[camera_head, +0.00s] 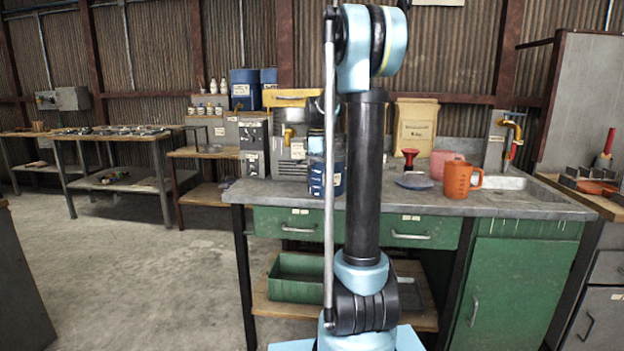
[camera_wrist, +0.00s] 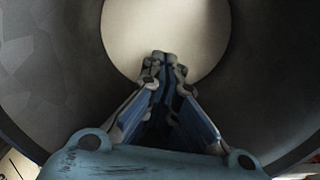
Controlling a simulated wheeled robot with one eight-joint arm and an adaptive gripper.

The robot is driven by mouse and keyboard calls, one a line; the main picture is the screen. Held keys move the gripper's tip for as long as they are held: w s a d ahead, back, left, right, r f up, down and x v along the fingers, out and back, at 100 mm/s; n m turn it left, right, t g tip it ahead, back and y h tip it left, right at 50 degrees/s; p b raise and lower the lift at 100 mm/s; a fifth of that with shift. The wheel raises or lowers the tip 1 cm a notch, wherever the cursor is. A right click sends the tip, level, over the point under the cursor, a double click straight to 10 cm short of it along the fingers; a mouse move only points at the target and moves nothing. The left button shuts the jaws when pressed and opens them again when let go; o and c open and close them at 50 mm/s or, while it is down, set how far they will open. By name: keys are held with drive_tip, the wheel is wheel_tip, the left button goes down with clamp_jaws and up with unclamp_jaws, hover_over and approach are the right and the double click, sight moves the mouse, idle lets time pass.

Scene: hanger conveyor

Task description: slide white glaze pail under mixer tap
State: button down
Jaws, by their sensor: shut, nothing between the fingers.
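In the wrist view my gripper (camera_wrist: 163,60) is shut and empty. Its fingertips are in front of a round cream-white surface (camera_wrist: 125,25) ringed by a broad dark grey wall (camera_wrist: 260,70). This looks like the inside of a round vessel seen from its mouth; I cannot tell for sure that it is the white glaze pail. In the head view a grey machine (camera_head: 292,165) on the bench carries a small yellow tap (camera_head: 288,132), which may be the mixer tap. No white pail can be made out there, and my gripper is not visible.
A blue labelled tin (camera_head: 317,178) stands right of the grey machine, partly behind my arm. A paper sack (camera_head: 415,125), a red funnel (camera_head: 410,155), a pink container (camera_head: 440,160) and an orange jug (camera_head: 458,180) stand farther right. A yellow-and-red sink tap (camera_head: 513,135) is at the right.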

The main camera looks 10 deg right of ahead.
sight(327, 173)
drive_tip(key=shift+a, duration=0.1)
idle(0.3)
drive_tip(key=d, duration=0.2)
drive_tip(key=s+d, duration=0.1)
drive_tip(key=d, duration=0.1)
drive_tip(key=shift+r, duration=0.3)
wheel_tip(327, 173, up, 9)
drive_tip(key=shift+w+r, duration=0.1)
